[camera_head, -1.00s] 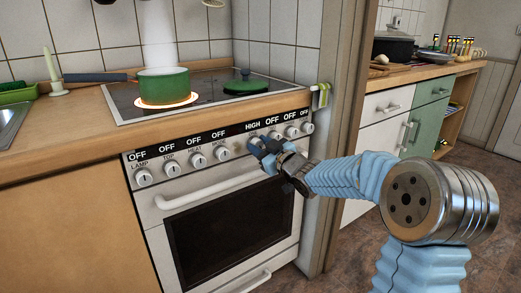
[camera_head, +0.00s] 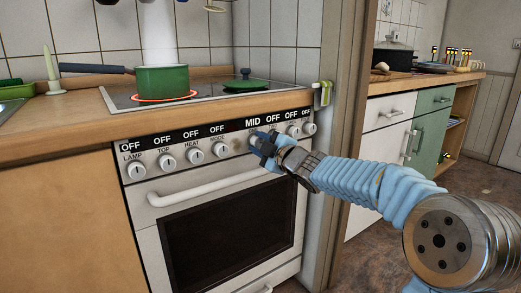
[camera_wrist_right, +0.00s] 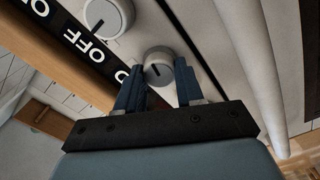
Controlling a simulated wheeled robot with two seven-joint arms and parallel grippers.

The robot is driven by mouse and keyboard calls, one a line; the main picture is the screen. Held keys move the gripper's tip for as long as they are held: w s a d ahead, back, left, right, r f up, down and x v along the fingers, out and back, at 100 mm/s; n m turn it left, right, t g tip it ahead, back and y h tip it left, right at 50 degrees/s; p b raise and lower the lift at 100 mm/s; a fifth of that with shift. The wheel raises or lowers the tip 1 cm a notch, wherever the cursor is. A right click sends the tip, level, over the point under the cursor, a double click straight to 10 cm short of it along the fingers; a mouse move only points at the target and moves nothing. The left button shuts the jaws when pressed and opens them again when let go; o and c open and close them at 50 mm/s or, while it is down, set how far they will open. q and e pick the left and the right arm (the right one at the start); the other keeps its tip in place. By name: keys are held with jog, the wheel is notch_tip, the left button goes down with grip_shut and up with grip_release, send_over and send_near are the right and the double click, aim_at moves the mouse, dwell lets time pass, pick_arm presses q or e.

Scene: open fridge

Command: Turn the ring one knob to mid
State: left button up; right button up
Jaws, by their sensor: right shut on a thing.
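The stove's control panel shows a row of knobs with labels above them. The label over the ring one knob reads MID (camera_head: 252,123); the other readable labels say OFF. My right gripper (camera_head: 262,145) is at this knob and mostly hides it in the head view. In the right wrist view, the ring one knob (camera_wrist_right: 158,62) is a round grey knob with a dark pointer mark, between the two blue fingers of my right gripper (camera_wrist_right: 158,88). The gripper is shut on it. The ring under the green pot (camera_head: 163,79) glows red. My left gripper is not in view.
The white oven handle (camera_head: 215,188) runs just below the knobs. A neighbouring knob (camera_wrist_right: 108,16) is close by in the wrist view. A green lid (camera_head: 245,83) lies on the cooktop. A wooden post (camera_head: 346,120) stands right of the stove.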

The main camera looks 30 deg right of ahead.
jog(key=shift+f+n, duration=0.1)
jog(key=shift+n, duration=0.3)
jog(key=o, duration=1)
jog(key=shift+o, duration=0.2)
jog(key=s+d, duration=0.1)
jog(key=s, duration=1.2)
jog(key=shift+s+p, duration=0.4)
jog(key=shift+p, duration=0.05)
jog(key=shift+w, duration=0.1)
